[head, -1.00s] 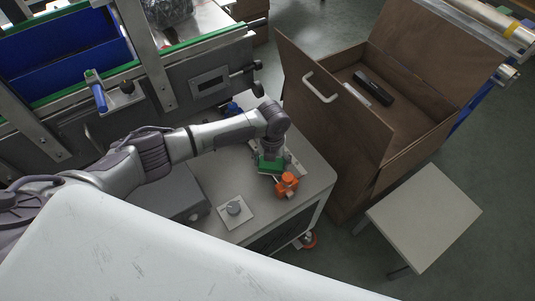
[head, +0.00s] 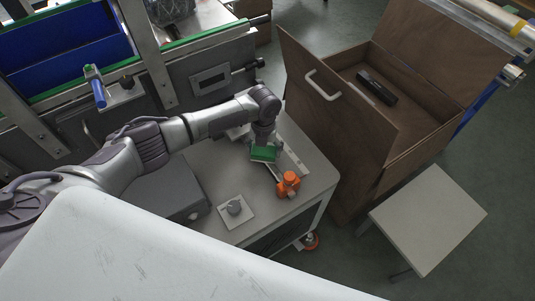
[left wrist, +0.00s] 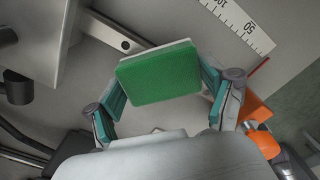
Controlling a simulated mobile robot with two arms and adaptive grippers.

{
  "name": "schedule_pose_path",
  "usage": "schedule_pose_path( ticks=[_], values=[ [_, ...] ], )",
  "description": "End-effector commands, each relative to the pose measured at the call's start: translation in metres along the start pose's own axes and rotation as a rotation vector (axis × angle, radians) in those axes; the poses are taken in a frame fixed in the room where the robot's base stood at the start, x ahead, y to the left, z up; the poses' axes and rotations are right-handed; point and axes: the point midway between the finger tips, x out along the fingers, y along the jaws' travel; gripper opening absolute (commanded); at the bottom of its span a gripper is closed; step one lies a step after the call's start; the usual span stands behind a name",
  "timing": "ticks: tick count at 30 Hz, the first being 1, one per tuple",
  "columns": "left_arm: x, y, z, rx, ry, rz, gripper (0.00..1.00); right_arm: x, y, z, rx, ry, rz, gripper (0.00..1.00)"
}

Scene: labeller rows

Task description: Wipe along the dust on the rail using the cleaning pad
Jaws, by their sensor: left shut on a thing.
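The cleaning pad (head: 264,154) is a green block with a white layer along one edge. My left gripper (head: 263,141) is shut on it above the grey bench top, and the left wrist view shows the pad (left wrist: 160,76) between the two teal-lined fingers. The rail (left wrist: 118,36) is a metal strip with holes, and it runs behind the pad in the left wrist view. The pad hides part of it, and I cannot tell whether the two touch. I cannot make out the dust. My right gripper is not in view.
An orange fixture (head: 288,184) stands close to the pad. A marked ruler strip (left wrist: 238,24) lies beside the rail. A brown open drawer cabinet (head: 340,120) stands right of the bench.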

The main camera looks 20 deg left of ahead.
Motion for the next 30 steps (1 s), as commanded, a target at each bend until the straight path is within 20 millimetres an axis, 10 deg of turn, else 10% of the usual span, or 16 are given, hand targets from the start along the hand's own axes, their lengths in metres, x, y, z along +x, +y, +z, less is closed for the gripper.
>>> schedule_pose_path(
  ticks=[11, 30],
  values=[
    [-0.001, 0.016, 0.019, 0.000, -0.001, -0.002, 0.54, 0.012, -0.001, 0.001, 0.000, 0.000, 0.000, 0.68],
    [0.001, -0.012, -0.013, 0.003, 0.000, -0.003, 0.54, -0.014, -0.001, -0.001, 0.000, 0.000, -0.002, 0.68]
  ],
)
